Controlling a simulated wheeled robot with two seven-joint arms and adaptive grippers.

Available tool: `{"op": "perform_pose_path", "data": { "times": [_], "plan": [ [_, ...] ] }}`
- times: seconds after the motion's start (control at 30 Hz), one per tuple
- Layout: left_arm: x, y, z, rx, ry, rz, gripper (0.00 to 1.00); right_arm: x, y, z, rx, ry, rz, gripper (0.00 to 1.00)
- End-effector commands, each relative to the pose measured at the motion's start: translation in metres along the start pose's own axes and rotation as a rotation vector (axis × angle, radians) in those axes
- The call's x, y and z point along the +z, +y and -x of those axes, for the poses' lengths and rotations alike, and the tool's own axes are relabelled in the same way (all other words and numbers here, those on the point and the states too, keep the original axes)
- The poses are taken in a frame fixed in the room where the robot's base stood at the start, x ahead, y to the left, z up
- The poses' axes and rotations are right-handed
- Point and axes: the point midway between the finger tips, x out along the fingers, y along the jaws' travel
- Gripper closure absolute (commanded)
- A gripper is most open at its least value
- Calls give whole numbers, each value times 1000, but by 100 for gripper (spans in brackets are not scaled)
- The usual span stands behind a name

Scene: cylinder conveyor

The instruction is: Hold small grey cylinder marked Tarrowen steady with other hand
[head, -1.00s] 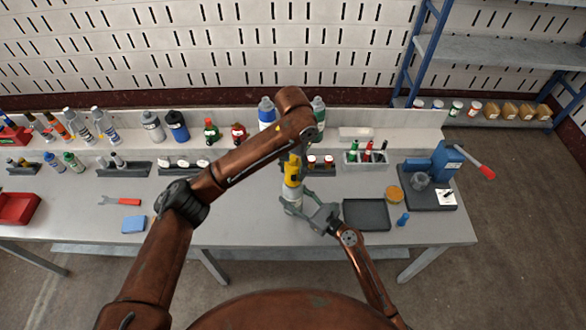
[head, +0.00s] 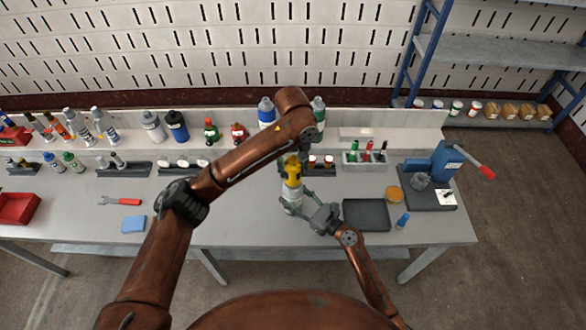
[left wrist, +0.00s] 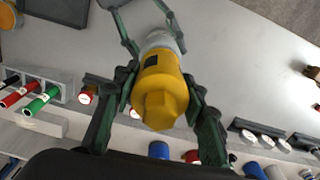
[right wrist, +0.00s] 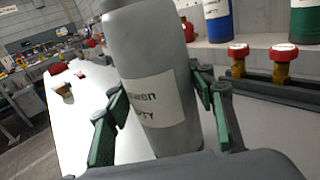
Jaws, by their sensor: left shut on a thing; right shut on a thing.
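The small grey cylinder (head: 291,204) stands upright over the bench in the head view, with a yellow valve piece (head: 292,174) on its top. In the right wrist view the cylinder (right wrist: 155,60) carries a white label (right wrist: 156,105); only "owen" and "PTY" can be read. My right gripper (head: 306,208) is shut around the cylinder's body, one finger on each side. My left gripper (left wrist: 158,98) is shut on the yellow valve piece from above, its fingers at both sides. The hexagonal end of the piece (left wrist: 158,108) faces the left wrist camera. My left arm partly hides this gripper in the head view.
A dark tray (head: 367,215) lies right of the cylinder, with an orange disc (head: 394,194) and a blue press with a red lever (head: 447,160) beyond. A rack of coloured tubes (head: 366,156) stands behind. A blue block (head: 134,224) and a wrench (head: 121,201) lie left.

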Motion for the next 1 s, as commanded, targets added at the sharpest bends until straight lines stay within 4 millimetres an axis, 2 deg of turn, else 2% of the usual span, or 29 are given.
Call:
{"op": "perform_pose_path", "data": {
  "times": [0.27,0.6,0.7,1.0],
  "plan": [
    [0,0,0,-1,1,17,95,0,0,0,0,0,0,79],
    [0,-1,1,-1,1,426,95,0,0,0,0,0,0,79],
    [0,-1,1,-1,1,500,95,0,0,0,0,0,0,79],
    [-1,-1,1,-1,1,524,95,0,0,0,0,0,0,79]
  ]
}}
